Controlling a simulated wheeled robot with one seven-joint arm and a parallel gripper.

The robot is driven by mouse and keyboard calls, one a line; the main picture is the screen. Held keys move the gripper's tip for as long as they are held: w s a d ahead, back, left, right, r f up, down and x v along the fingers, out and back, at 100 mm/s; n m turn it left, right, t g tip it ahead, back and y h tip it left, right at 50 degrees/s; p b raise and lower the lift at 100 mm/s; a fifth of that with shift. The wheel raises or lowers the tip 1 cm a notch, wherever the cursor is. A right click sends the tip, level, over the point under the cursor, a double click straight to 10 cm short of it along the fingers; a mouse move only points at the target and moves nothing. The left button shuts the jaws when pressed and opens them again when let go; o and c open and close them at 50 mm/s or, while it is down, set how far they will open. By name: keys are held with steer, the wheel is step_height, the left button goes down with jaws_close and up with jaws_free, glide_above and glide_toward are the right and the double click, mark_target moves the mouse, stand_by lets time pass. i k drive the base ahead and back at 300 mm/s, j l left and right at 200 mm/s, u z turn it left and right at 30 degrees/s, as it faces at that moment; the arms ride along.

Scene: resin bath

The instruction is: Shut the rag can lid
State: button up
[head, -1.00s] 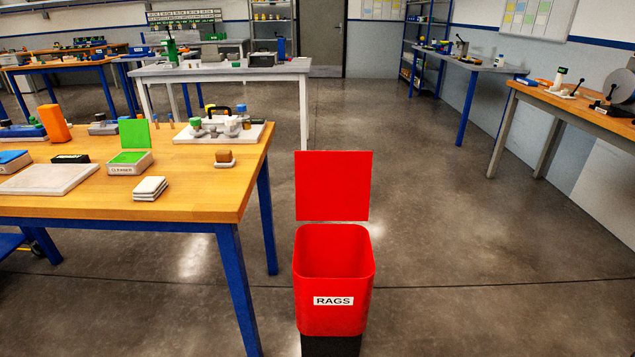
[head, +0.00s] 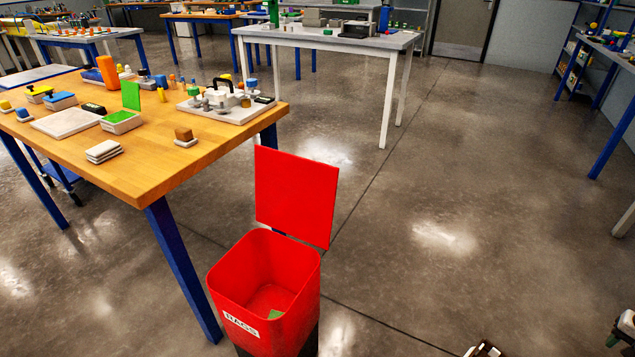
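The red rag can (head: 262,290) stands on the floor by the near right leg of the wooden bench, with a white RAGS label (head: 241,325) on its front. Its red lid (head: 296,195) stands upright at the back rim, so the can is open. A small green piece (head: 275,314) lies inside on the bottom. The can's dark lower part is cut off by the frame. I cannot make out my gripper's fingers; only small pieces that look like parts of my arm show at the lower right edges, well apart from the can.
The wooden bench (head: 215,155) is close on the can's left; its top holds a cleaner box with a raised green lid (head: 131,96) and several small items. A white table (head: 335,42) stands behind. The concrete floor right of the can is open.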

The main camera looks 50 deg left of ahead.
mark_target(295, 196)
steer(key=i+u, duration=0.65)
steer(key=u, duration=0.15)
steer(key=i+l+u, duration=0.1)
steer(key=i+u, duration=0.2)
steer(key=u, duration=0.15)
steer(key=i+l+u, duration=0.25)
steer(key=u, duration=0.15)
steer(key=i+u, duration=0.15)
steer(key=u, duration=0.35)
steer(key=i+l+u, duration=0.1)
steer(key=u, duration=0.4)
steer(key=i+l+u, duration=0.2)
steer(key=u, duration=0.25)
steer(key=i+l+u, duration=0.15)
steer(key=u, duration=0.35)
steer(key=i+l+u, duration=0.2)
steer(key=u, duration=0.2)
steer(key=i+l+u, duration=0.1)
steer(key=l+u, duration=0.3)
steer(key=i+l+u, duration=0.15)
steer(key=u, duration=0.25)
steer(key=k+j+u, duration=0.1)
steer(key=k+j, duration=0.2)
